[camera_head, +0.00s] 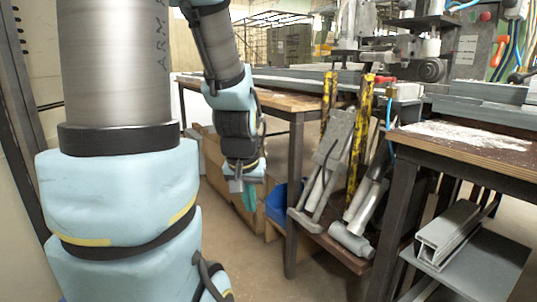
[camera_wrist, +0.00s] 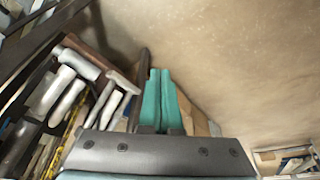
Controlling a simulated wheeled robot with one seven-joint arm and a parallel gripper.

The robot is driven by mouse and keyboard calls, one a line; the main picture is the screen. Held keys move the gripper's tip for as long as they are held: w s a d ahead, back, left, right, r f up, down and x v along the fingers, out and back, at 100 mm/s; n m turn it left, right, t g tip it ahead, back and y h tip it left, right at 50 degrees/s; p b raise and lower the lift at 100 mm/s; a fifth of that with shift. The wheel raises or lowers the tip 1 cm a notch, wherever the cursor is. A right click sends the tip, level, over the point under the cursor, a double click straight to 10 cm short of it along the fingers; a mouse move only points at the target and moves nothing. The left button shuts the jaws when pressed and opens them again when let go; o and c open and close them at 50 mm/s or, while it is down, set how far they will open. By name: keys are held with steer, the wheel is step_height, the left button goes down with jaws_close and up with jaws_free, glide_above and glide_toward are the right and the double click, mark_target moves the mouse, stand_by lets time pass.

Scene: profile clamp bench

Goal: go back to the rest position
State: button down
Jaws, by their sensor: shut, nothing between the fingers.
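My gripper (camera_head: 250,202) hangs below my bent arm near the middle of the head view, in front of wooden boxes under the bench. In the wrist view its two green fingers (camera_wrist: 160,75) lie side by side, pressed together with nothing between them. The gripper is empty. No object belonging to the task shows apart from my arm and gripper.
A wooden-topped bench (camera_head: 292,101) stands behind the gripper. Grey metal parts (camera_head: 330,160) and yellow-black striped posts (camera_head: 361,130) lean at its right. A second bench (camera_head: 460,150) holds a metal profile (camera_head: 447,235) on its lower shelf. Bare floor (camera_wrist: 240,60) lies beside the fingers.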

steer(key=s+a+f+g, duration=0.2)
steer(key=s+a, duration=0.1)
steer(key=s, duration=0.2)
step_height(320, 180, up, 28)
steer(key=p, duration=2.7)
steer(key=shift+w+d+f+n+p, duration=0.25)
steer(key=shift+d+n+p, duration=0.05)
